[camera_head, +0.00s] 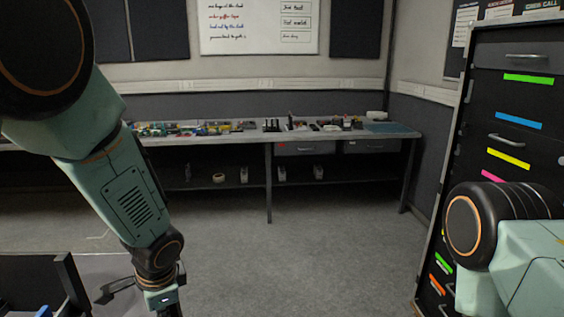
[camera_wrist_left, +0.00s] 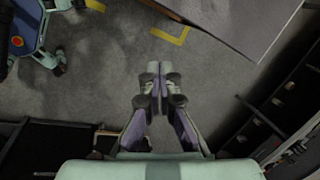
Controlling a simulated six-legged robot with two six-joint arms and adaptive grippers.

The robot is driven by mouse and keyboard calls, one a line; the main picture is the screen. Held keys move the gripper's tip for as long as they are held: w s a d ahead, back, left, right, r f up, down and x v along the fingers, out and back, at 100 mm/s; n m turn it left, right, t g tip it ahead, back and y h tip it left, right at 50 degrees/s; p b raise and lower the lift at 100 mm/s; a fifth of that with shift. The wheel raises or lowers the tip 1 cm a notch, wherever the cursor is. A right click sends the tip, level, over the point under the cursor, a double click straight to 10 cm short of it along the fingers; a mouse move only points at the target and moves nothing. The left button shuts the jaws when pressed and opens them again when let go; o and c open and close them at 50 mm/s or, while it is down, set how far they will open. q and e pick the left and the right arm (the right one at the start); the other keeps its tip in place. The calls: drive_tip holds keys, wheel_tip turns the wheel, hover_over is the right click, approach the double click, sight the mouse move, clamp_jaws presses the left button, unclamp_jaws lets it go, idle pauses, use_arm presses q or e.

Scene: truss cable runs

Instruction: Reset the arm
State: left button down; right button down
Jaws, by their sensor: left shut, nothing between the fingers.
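My left arm comes in from the left in the head view and hangs down; its gripper is cut off by the lower edge there. In the left wrist view my left gripper (camera_wrist_left: 159,85) is shut and empty, with its fingertips together above the bare grey floor (camera_wrist_left: 112,58). My right arm shows only in part at the right edge of the head view, and its gripper is out of the picture.
A workbench (camera_head: 345,132) with many small items stands along the back wall. A black drawer cabinet (camera_head: 492,102) with coloured labels stands at the right, close to my right arm. The floor (camera_head: 315,235) between is clear. Yellow tape (camera_wrist_left: 172,37) marks the floor.

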use_arm(q)
drive_tip(key=s+d+f+n+t+h+b, duration=0.1)
drive_tip(key=s+d+f+n+h+b, duration=0.2)
drive_tip(key=s+f+n, duration=0.75)
drive_tip(key=s+a+f+g+b, duration=0.1)
drive_tip(key=s+f, duration=0.6)
drive_tip(key=s, duration=0.3)
drive_tip(key=s+a+f+n+g+b, duration=0.1)
drive_tip(key=s+f+g, duration=0.1)
drive_tip(key=s+f, duration=0.5)
drive_tip(key=s, duration=0.3)
drive_tip(key=shift+s+g+y+b, duration=0.3)
drive_tip(key=shift+s, duration=0.1)
